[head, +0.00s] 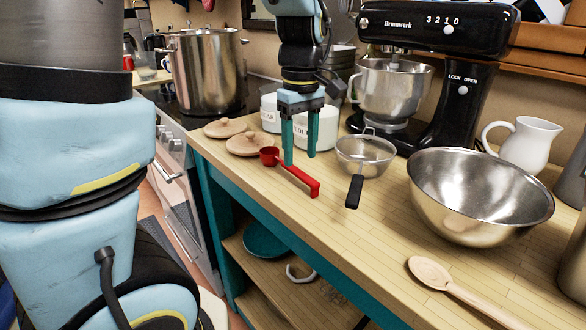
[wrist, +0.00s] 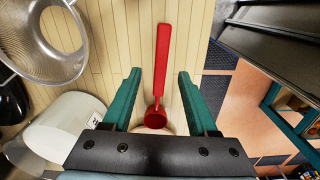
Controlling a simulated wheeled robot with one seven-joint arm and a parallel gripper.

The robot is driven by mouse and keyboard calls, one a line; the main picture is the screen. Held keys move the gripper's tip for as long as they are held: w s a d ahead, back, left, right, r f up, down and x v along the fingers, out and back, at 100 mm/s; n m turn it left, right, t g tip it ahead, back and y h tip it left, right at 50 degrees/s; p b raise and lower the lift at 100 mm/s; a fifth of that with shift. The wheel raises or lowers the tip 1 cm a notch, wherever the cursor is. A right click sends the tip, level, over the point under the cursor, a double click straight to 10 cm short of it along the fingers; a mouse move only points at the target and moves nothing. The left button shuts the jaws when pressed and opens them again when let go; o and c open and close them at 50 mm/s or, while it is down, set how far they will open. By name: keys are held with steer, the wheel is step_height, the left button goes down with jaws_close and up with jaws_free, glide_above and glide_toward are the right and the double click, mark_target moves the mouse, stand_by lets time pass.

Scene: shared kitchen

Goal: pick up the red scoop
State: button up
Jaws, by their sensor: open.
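The red scoop (head: 298,178) lies on the wooden counter near its front edge, its round bowl to the left and its handle running right and toward the front. In the wrist view the scoop (wrist: 163,62) shows with its handle pointing up the picture and its bowl low between the fingers. My gripper (head: 300,158) is open and points down above the scoop. In the wrist view its teal fingers (wrist: 157,85) stand on either side of the scoop, with clear gaps. Whether the fingers touch the counter is hard to tell.
A sieve with a black handle (head: 364,153) lies just right of the scoop. Wooden lids (head: 250,145) lie to the left, and white canisters (head: 322,135) stand behind my gripper. A steel bowl (head: 480,195), mixer (head: 450,100) and wooden spoon (head: 430,271) are further right.

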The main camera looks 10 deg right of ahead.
mark_target(300, 172)
steer(key=shift+s+f+p, duration=0.1)
steer(key=shift+f+p, duration=0.3)
steer(key=shift+f, duration=2.4)
jaws_close()
